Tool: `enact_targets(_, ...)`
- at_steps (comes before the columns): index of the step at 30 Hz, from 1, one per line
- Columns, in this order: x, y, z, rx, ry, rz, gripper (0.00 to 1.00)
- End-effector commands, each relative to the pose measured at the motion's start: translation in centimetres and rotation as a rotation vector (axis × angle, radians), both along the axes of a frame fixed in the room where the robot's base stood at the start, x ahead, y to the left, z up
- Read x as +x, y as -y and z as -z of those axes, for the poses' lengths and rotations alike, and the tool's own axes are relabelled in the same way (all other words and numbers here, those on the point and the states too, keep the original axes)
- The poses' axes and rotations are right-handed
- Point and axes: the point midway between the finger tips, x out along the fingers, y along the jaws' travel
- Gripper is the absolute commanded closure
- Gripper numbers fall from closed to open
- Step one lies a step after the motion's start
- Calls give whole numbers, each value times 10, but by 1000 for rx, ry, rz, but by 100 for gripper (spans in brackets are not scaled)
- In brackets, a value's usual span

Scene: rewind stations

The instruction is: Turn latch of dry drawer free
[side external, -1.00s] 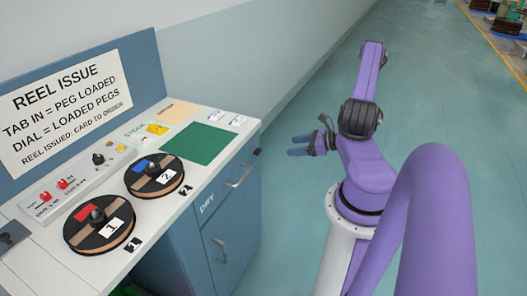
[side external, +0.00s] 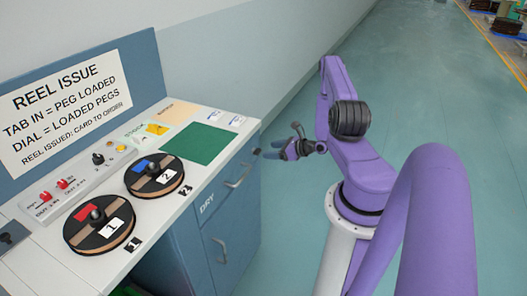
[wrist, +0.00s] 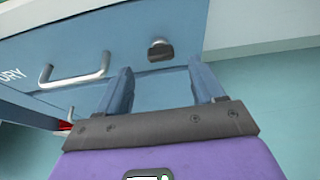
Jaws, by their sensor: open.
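The dry drawer (side external: 222,190) is the upper drawer of the blue cabinet, marked DRY, with a silver bar handle (wrist: 75,75). It looks closed. Its latch (wrist: 160,50) is a small dark knob near the right end of the drawer front, just under the counter. In the side view the latch (side external: 257,152) shows as a dark spot at the cabinet's edge. My gripper (side external: 280,146) is open and empty, just right of the latch. In the wrist view, my gripper's fingertips (wrist: 160,66) stand either side of the latch, seemingly short of it; contact cannot be told.
The white countertop (side external: 150,215) overhangs the drawer and holds two reels (side external: 100,228), a green mat (side external: 195,143) and a switch panel. A lower door (side external: 225,245) with its own handle sits below.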

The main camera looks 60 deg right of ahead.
Motion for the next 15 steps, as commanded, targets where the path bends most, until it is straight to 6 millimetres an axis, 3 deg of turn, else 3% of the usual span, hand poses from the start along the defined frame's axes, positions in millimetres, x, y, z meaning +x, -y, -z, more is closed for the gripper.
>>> enact_targets(6,31,-1,13,-1,1,-4,32)
enact_targets(15,45,0,18,0,1,0,32)
